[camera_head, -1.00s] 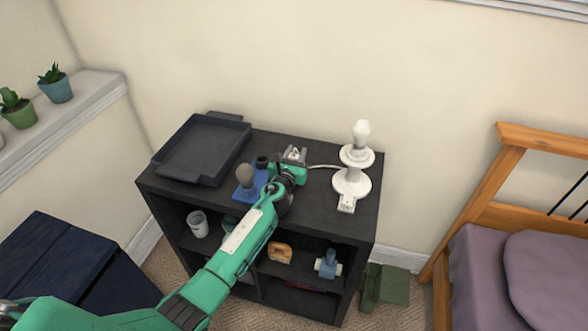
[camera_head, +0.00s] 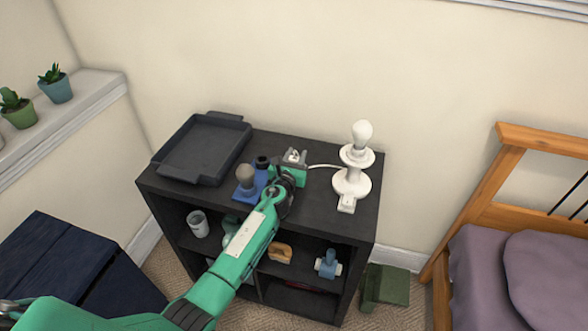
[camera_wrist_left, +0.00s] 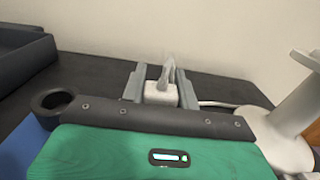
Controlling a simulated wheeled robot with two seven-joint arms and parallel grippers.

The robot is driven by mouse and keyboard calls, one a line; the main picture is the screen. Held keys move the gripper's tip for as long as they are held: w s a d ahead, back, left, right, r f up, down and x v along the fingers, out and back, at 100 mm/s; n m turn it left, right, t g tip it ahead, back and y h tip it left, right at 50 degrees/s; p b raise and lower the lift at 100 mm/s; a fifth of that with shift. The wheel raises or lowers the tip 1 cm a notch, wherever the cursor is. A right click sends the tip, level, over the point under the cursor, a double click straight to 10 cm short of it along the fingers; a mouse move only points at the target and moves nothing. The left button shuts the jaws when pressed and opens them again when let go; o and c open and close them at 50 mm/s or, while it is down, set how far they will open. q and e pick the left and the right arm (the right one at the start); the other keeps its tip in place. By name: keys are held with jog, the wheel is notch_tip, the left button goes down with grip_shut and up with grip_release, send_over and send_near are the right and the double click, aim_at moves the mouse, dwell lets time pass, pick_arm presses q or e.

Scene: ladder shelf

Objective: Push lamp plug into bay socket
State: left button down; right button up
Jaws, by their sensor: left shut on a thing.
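The lamp (camera_head: 352,181) is white with a bare bulb and stands at the right of the dark shelf unit's top. A white cord runs left from it to a small white plug (camera_head: 294,155). My left gripper (camera_head: 294,158) is over the shelf top, shut on the plug. In the left wrist view the plug (camera_wrist_left: 160,94) sits between the two grey fingers (camera_wrist_left: 158,84), with the cord leading right. The plug's contact with the top is hidden. I cannot make out the bay socket for certain. My right gripper is not in view.
A dark tray (camera_head: 203,148) lies left on the shelf unit (camera_head: 325,225). A blue item with a grey knob (camera_head: 246,176) stands close left of my gripper. The open bays below hold a cup (camera_head: 198,223), a tan item (camera_head: 280,253) and a blue item (camera_head: 328,264).

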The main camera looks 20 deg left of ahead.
pick_arm(q)
jog(key=shift+f, duration=0.2)
jog(key=c, duration=1)
grip_release()
jog(key=o, duration=0.8)
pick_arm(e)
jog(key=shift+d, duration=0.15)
pick_arm(q)
jog(key=shift+o, duration=0.6)
